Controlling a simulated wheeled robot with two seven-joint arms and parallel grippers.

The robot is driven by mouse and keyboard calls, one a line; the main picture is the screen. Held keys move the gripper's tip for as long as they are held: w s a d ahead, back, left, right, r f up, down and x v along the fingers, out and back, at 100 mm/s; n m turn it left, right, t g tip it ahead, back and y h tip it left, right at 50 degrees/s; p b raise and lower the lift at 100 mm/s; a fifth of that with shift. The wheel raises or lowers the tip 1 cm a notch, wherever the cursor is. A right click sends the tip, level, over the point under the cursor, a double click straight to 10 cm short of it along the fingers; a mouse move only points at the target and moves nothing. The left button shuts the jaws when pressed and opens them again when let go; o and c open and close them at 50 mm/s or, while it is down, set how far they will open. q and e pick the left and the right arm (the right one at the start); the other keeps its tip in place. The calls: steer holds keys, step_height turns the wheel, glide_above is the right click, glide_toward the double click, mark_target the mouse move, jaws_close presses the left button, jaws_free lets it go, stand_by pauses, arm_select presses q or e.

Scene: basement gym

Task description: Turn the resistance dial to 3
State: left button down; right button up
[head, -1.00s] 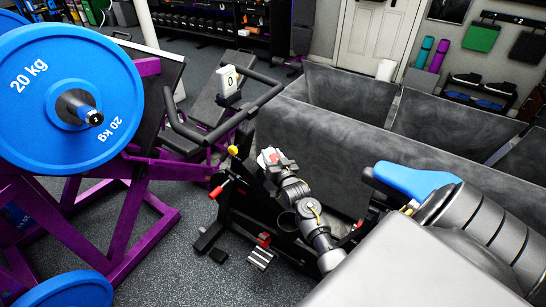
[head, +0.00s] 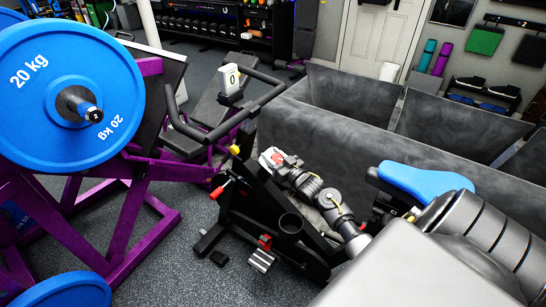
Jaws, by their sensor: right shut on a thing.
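The exercise bike has a white display (head: 229,79) on its handlebars, and it reads 0. A small pale piece with red on it (head: 269,159), apparently the resistance dial, shows on the bike frame at the tips of my right gripper (head: 279,160). My right gripper comes in from the lower right and is shut on this piece. Its fingers partly cover it, and no number on it can be read. My left gripper is not in view.
A purple rack with a blue 20 kg plate (head: 72,98) stands at left. A grey partitioned box (head: 340,135) is behind my right arm. The bike's blue saddle (head: 425,180) is at right. A red-tipped lever (head: 217,190) and yellow knob (head: 234,150) stick out from the bike.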

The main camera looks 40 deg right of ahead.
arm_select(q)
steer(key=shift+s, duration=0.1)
arm_select(e)
steer(key=o, duration=1)
steer(key=shift+s, duration=0.3)
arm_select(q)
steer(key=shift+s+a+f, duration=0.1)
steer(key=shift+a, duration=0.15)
arm_select(e)
steer(key=shift+s+d+f, duration=0.1)
steer(key=shift+s+f, duration=0.05)
steer(key=shift+s, duration=1)
steer(key=shift+s+f, duration=0.15)
steer(key=shift+s, duration=1)
steer(key=shift+s+d+f, duration=0.1)
steer(key=shift+s+f, duration=0.05)
steer(key=shift+s, duration=1)
